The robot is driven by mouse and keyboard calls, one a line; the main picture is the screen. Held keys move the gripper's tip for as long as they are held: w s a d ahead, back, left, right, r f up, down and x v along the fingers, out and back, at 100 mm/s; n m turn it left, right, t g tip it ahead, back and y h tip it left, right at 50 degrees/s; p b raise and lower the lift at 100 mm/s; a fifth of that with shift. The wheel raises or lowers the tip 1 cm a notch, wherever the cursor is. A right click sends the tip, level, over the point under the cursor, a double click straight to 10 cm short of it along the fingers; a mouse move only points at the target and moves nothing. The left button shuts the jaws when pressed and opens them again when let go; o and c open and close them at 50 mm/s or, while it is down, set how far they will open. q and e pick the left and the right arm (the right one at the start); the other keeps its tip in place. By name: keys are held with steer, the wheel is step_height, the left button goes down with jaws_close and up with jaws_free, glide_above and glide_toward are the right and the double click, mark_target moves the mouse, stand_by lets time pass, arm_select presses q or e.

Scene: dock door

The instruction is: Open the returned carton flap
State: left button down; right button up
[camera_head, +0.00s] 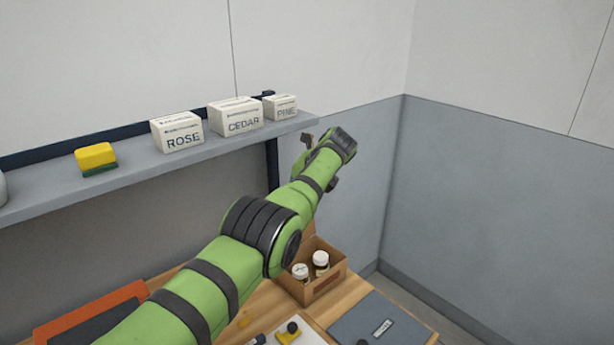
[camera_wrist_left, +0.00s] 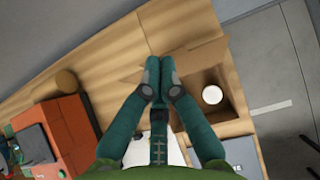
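The brown carton (camera_head: 325,283) stands on the wooden table with two white-lidded jars (camera_head: 320,260) in it. In the left wrist view the carton (camera_wrist_left: 228,112) is partly hidden by my gripper, and one white lid (camera_wrist_left: 212,95) shows. A cardboard flap (camera_wrist_left: 200,55) spreads out at its upper edge. My left gripper (camera_wrist_left: 160,72) has its teal fingertips together beside this flap, with nothing visible between them. I cannot tell whether they touch the cardboard. In the head view my left arm crosses in front, and its fingertips are not clear. My right gripper is not in view.
A grey shelf (camera_head: 90,183) holds white boxes marked ROSE (camera_head: 177,133), CEDAR (camera_head: 236,117) and PINE (camera_head: 281,108), plus a yellow-green sponge (camera_head: 96,159). A dark grey flat item (camera_head: 368,322) lies beside the carton. An orange-edged item (camera_head: 90,317) lies at left.

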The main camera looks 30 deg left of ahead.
arm_select(q)
steer(key=v, duration=1.1)
steer(key=shift+s, duration=0.2)
